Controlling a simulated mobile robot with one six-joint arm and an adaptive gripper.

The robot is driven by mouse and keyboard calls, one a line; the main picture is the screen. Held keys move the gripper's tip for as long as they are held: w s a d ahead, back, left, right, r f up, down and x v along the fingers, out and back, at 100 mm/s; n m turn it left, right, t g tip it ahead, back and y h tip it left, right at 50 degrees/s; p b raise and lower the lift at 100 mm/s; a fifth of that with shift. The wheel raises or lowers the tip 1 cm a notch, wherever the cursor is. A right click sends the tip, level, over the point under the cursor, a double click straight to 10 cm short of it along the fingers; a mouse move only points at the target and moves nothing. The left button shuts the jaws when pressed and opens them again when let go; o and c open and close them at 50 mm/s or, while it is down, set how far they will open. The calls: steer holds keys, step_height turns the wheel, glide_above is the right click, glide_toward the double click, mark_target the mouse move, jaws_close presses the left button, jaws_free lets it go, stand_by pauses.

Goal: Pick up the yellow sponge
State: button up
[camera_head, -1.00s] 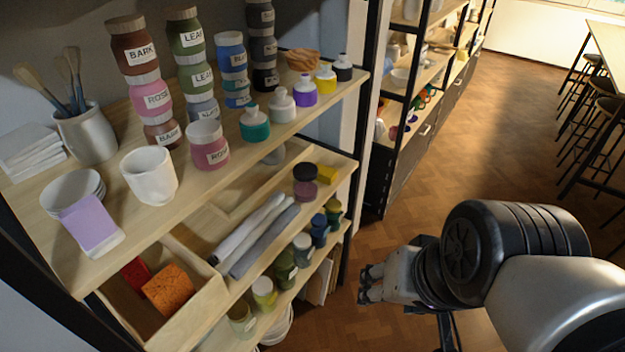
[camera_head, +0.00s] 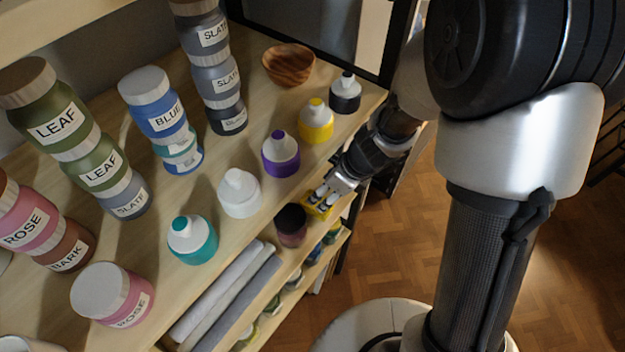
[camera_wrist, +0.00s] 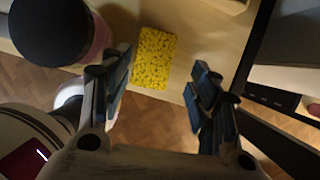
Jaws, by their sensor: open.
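The yellow sponge (camera_wrist: 154,58) lies flat on a wooden shelf near its front edge, between and just ahead of my open fingers in the wrist view. My gripper (camera_wrist: 158,92) is open and empty, with one finger on each side of the sponge's line. In the head view my gripper (camera_head: 325,194) reaches down to the lower shelf level, and the sponge (camera_head: 318,211) shows only partly below the fingertips. The picture does not show the fingers touching it.
A dark-lidded pink jar (camera_head: 291,224) stands close left of the sponge; it also shows in the wrist view (camera_wrist: 50,28). The upper shelf (camera_head: 225,262) holds bottles, stacked jars and a wooden bowl (camera_head: 288,64). Grey rolls (camera_head: 225,295) lie further left. A dark shelf post (camera_wrist: 262,45) stands right.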

mark_target(318, 202)
steer(key=shift+s+f+b, duration=0.45)
steer(key=shift+s+f, duration=0.05)
steer(key=shift+f, duration=0.2)
steer(key=b+x, duration=0.3)
steer(key=x, duration=0.2)
steer(key=shift+f, duration=0.1)
steer(key=shift+w+a, duration=0.1)
steer(key=shift+w, duration=0.05)
steer(key=shift+c, duration=0.3)
steer(key=c, duration=0.6)
steer(key=shift+r, duration=0.25)
